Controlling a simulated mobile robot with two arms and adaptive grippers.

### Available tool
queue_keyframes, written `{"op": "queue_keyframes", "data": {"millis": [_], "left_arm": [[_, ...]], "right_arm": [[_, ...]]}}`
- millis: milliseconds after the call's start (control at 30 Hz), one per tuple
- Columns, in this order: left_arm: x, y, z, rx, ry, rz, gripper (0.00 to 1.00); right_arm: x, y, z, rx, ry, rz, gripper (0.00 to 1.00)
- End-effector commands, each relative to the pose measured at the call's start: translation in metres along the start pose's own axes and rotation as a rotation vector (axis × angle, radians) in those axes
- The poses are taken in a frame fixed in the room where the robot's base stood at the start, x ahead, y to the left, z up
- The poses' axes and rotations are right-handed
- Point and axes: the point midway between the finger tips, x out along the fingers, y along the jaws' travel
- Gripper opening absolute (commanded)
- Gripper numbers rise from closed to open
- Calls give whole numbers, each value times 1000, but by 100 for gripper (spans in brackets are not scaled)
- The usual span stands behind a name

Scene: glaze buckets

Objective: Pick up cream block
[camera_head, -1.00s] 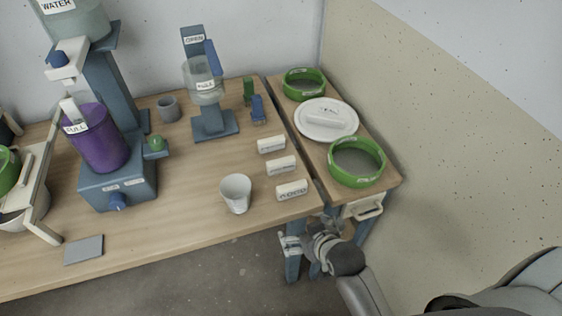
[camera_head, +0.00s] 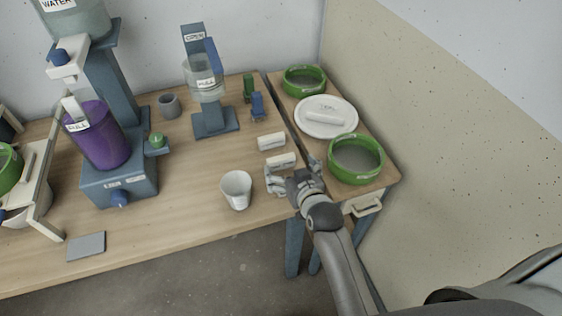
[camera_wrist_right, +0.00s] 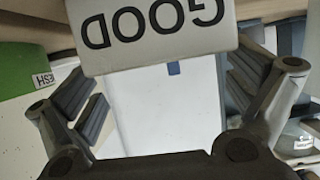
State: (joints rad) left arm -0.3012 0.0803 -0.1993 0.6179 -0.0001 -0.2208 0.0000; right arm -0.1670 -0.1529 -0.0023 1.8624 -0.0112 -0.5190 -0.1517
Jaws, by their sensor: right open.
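Cream blocks with dark lettering stand in a row on the wooden table: a far one (camera_head: 271,141) and a middle one (camera_head: 281,160). The front block's place is covered by my right gripper in the head view. My right gripper (camera_head: 292,174) is open at the table's right edge, with its fingers spread. In the right wrist view, a cream block (camera_wrist_right: 160,38) marked GOOD appears upside down at the top, beyond and between the open fingers (camera_wrist_right: 172,95). I cannot tell whether they touch it. My left gripper is not in view.
A white cup (camera_head: 236,189) stands just left of my right gripper. On the side table, a green-rimmed bowl (camera_head: 355,178) and a white plate (camera_head: 342,130) bearing a pale bar stand to the right. The table's middle is clear.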

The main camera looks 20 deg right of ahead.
Motion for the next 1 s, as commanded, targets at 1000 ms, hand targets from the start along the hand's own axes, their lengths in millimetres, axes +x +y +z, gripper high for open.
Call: {"op": "queue_keyframes", "data": {"millis": [1000], "left_arm": [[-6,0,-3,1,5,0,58]], "right_arm": [[50,-5,-4,0,-1,0,64]]}}
